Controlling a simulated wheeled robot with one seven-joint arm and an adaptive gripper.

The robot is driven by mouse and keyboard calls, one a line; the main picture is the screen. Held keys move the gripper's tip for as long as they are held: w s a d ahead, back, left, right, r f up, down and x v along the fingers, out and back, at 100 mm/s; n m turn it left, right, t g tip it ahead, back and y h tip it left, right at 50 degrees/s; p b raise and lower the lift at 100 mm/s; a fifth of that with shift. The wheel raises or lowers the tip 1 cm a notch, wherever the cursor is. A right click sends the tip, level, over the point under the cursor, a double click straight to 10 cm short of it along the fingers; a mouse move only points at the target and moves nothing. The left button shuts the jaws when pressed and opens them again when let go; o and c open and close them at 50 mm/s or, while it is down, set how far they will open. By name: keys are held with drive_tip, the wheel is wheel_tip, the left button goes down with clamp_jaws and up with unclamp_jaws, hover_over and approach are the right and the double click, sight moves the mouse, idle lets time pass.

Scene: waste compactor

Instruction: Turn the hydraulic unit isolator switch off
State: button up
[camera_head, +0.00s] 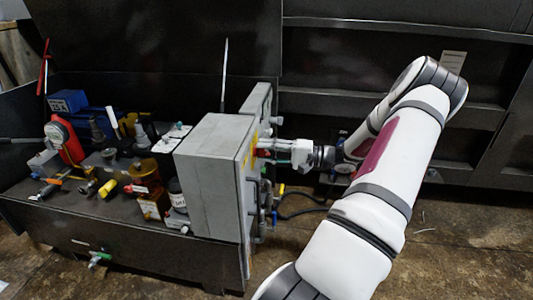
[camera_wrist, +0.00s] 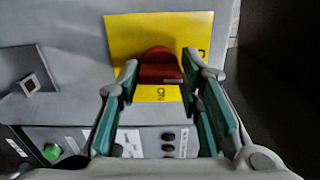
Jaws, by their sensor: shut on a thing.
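The isolator switch shows in the wrist view as a red rotary knob (camera_wrist: 160,60) on a yellow plate (camera_wrist: 125,30) on a grey panel. In the head view my gripper (camera_head: 266,149) reaches from the right to the side face of the grey electrical box (camera_head: 208,175). The knob is mostly hidden there by the fingers.
A green button (camera_wrist: 51,151) and several dark buttons sit on the lower panel. A square key lock (camera_wrist: 30,84) is at left. Dark cables run below my gripper. Floor is open at lower right.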

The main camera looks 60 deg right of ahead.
drive_tip(key=shift+n, duration=0.3)
drive_tip(key=o, duration=1.2)
drive_tip(key=shift+c, duration=0.2)
drive_tip(key=v, duration=1.2)
